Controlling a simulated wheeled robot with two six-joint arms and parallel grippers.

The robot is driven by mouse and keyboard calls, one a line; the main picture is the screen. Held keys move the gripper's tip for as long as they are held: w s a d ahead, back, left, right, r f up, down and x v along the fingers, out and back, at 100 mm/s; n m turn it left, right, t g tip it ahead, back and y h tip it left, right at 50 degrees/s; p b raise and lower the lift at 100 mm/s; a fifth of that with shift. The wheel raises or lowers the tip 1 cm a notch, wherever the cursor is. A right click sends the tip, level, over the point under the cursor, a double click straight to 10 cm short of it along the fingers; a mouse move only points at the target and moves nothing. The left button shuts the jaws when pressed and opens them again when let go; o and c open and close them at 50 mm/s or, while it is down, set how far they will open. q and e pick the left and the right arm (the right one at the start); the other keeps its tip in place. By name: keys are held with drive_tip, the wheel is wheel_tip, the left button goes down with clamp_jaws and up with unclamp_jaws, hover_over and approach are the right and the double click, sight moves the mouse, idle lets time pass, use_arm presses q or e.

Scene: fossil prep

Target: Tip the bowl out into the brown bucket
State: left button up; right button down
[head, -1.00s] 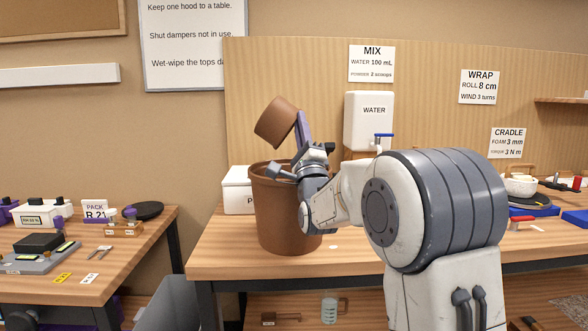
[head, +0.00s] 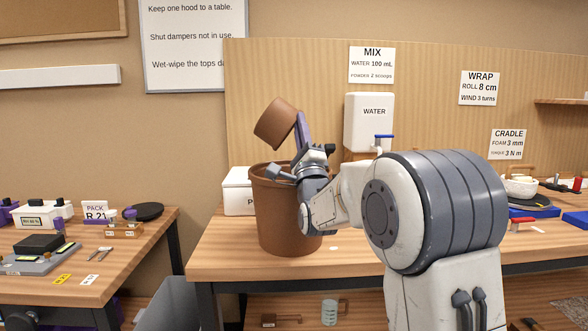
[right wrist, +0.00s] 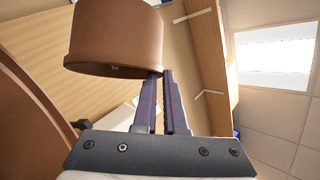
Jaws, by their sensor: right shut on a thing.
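The brown bowl (head: 275,123) is held tilted above the brown bucket (head: 280,215), apart from its rim. My right gripper (head: 300,117) is shut on the edge of the bowl with its purple fingers. In the right wrist view the bowl (right wrist: 115,38) is at the upper left, by the fingertips (right wrist: 160,76), and part of the bucket (right wrist: 20,115) shows at the left edge. The bucket stands upright on the wooden bench. The inside of the bowl and the bucket's contents are hidden. My left gripper is out of view.
A white box (head: 237,192) stands behind the bucket on the left. A white water tank (head: 369,122) with a blue tap stands behind at the right. A side table (head: 130,250) with small tools is at the left. Bare bench (head: 222,250) lies left of the bucket.

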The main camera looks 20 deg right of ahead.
sight(282, 119)
drive_tip(key=shift+w+a+f, duration=0.1)
drive_tip(key=shift+w+f, duration=0.2)
drive_tip(key=shift+f, duration=0.3)
drive_tip(key=n+y, duration=0.1)
drive_tip(key=n, duration=0.1)
drive_tip(key=a+n+y+p, duration=0.1)
drive_tip(key=y, duration=0.1)
drive_tip(key=w+r+n+g+y, duration=0.1)
drive_tip(key=n+y, duration=0.1)
drive_tip(key=shift+w+a+n+p, duration=0.1)
drive_tip(key=shift+a+n+p, duration=0.15)
drive_tip(key=shift+n+p, duration=0.1)
drive_tip(key=shift+a+n, duration=0.1)
drive_tip(key=shift+n, duration=0.35)
drive_tip(key=shift+a+r+y+p, duration=0.1)
drive_tip(key=shift+r+y+p, duration=0.25)
drive_tip(key=shift+y, duration=0.05)
drive_tip(key=r+n+g+y+p, duration=0.1)
drive_tip(key=a+n+g+p, duration=0.1)
drive_tip(key=n+p, duration=0.1)
drive_tip(key=shift+w+a+r+n+y, duration=0.2)
drive_tip(key=shift+r+n+y, duration=0.1)
drive_tip(key=shift+r+y, duration=0.1)
drive_tip(key=shift+a+n+g+y+p, duration=0.3)
drive_tip(key=shift+n+g+y+p, duration=0.1)
drive_tip(key=shift+n+p, duration=0.15)
drive_tip(key=shift+w+f, duration=0.1)
drive_tip(key=shift+f, duration=0.05)
